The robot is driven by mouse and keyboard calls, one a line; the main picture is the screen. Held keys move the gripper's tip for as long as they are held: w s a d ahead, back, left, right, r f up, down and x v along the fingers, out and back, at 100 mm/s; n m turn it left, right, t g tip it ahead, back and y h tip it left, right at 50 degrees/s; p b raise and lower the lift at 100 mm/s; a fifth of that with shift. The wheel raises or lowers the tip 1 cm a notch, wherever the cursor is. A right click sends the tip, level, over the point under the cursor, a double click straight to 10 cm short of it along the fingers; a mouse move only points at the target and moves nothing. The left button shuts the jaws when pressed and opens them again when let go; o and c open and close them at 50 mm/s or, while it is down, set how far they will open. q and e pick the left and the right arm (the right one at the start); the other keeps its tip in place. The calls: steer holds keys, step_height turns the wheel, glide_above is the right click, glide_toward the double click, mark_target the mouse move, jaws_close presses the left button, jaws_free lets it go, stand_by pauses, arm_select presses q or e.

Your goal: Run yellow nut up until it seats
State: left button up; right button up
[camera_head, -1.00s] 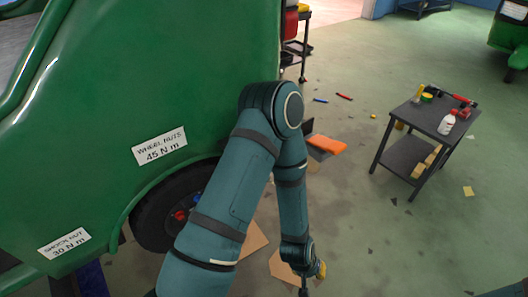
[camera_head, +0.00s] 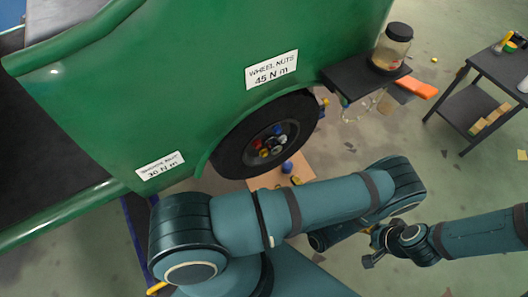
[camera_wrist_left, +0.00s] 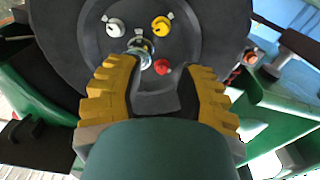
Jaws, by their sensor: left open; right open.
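The yellow nut (camera_wrist_left: 160,26) sits on the dark wheel hub in the left wrist view, beyond and between my left fingertips. A white nut (camera_wrist_left: 115,27) is left of it, and a red nut (camera_wrist_left: 161,67) and a bare metal end (camera_wrist_left: 140,55) are below. My left gripper (camera_wrist_left: 158,69) is open, facing the hub, with no visible grip on a nut. In the head view the wheel (camera_head: 232,150) shows coloured nuts at its middle; my left gripper is hidden there. My right gripper (camera_head: 372,250) is open at lower right, away from the wheel.
A dark shelf (camera_head: 350,79) beside the wheel bears a lidded jar (camera_head: 391,48). Cardboard (camera_head: 264,180) with small coloured pieces lies below the wheel. An orange object (camera_head: 416,87) lies beyond the shelf. A dark cart (camera_head: 470,112) stands at right, with open floor before it.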

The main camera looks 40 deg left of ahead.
mark_target(265, 155)
arm_select(q)
steer(key=x, duration=1.3)
steer(key=shift+s+a, duration=0.1)
jaws_close()
